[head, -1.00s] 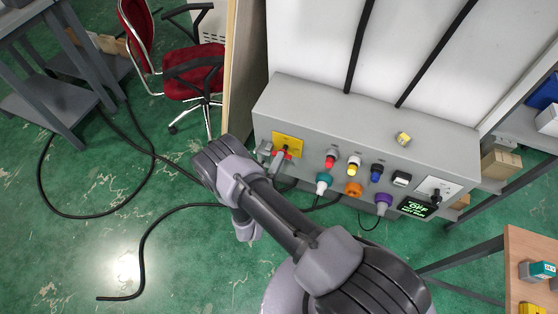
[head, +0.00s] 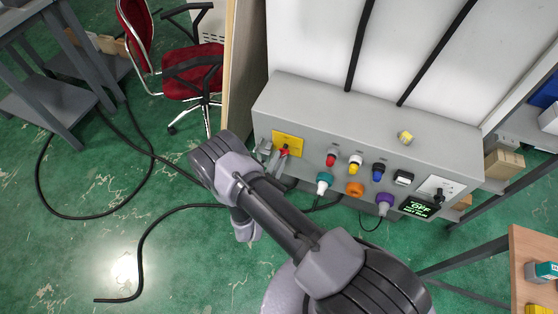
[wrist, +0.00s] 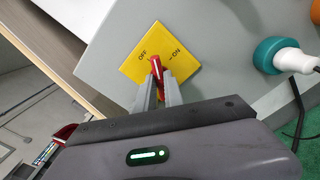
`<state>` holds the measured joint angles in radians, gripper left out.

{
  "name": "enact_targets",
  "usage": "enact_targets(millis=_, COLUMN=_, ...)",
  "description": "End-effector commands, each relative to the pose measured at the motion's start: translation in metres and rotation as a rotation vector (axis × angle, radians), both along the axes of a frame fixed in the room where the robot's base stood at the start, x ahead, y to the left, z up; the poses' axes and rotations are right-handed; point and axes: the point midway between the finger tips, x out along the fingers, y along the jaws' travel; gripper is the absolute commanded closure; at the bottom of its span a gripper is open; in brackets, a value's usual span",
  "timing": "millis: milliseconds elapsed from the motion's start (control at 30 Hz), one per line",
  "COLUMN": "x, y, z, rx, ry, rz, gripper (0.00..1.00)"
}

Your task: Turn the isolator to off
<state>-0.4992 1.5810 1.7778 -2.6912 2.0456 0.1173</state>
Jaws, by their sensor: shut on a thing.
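The isolator is a yellow plate (wrist: 143,64) marked OFF and ON, with a red handle (wrist: 156,68) at its middle. In the wrist view OFF is at the left of the plate and ON at the right. My gripper (wrist: 158,84) is shut on the red handle, with a finger on each side of it. The handle's visible end lies between the two marks. In the head view the yellow plate (head: 288,141) is at the left end of the grey panel, and my gripper (head: 272,157) partly hides the handle.
A red chair (head: 190,75) stands left. Black cables (head: 145,235) lie on the green floor.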

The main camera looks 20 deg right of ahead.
Motion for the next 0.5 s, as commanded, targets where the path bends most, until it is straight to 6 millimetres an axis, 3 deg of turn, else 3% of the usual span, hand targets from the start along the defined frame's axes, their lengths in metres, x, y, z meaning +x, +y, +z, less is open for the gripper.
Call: enact_targets(millis=500, x=-0.0001, y=0.0002, z=-0.0009, rx=-0.349, ry=0.255, rz=0.001, gripper=1.00)
